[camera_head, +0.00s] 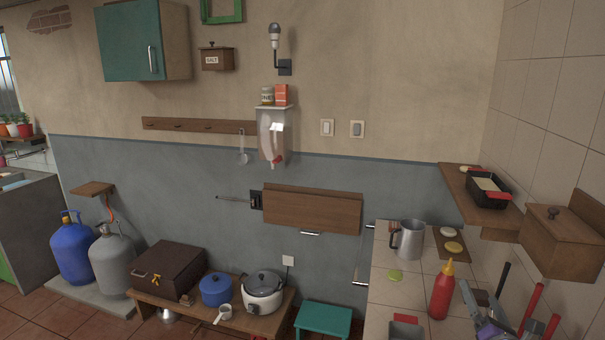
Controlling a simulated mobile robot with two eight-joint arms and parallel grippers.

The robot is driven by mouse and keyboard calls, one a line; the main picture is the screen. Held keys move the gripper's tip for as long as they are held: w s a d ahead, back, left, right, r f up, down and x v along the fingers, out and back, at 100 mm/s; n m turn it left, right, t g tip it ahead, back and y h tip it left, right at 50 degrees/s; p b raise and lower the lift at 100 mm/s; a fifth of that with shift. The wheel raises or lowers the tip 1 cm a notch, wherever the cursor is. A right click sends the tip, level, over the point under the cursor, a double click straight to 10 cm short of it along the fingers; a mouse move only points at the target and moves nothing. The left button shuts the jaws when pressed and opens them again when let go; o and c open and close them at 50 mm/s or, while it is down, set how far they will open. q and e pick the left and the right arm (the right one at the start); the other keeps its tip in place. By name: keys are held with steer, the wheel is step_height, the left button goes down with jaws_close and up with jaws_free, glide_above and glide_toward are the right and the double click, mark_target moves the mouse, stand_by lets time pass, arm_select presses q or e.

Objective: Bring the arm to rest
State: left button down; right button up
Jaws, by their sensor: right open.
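My right gripper (490,314) shows at the bottom right edge of the head view, low over the right end of the tiled counter (391,264). It is open, and I see nothing held between its fingers. Only a part of it is in the picture; the rest of the arm is cut off or hidden. A red squeeze bottle (441,292) with a yellow tip stands upright just left of it. My left gripper is not in view.
Red and black handles (530,300) rise close beside the gripper. A metal pitcher (410,240) stands farther back on the counter. A wooden shelf (461,193) holding a black pan (488,191) and a wooden box (561,240) on the right wall overhang this side.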

arm_select(q)
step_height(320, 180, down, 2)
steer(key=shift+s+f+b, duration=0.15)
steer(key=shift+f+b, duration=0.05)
steer(key=shift+b, duration=0.6)
arm_select(e)
steer(key=s+a+f+m+g+y, duration=0.2)
steer(key=s+a+f+m+g, duration=0.4)
steer(key=s+a+f+m, duration=0.3)
steer(key=s+a+f+m+g+y, duration=0.1)
steer(key=s+a+f+m+g, duration=0.5)
steer(key=s+a+m, duration=0.9)
step_height(320, 180, down, 4)
steer(key=s+m, duration=0.2)
steer(key=m, duration=0.1)
steer(key=shift+a+r+y, duration=0.25)
steer(key=shift+y, duration=0.15)
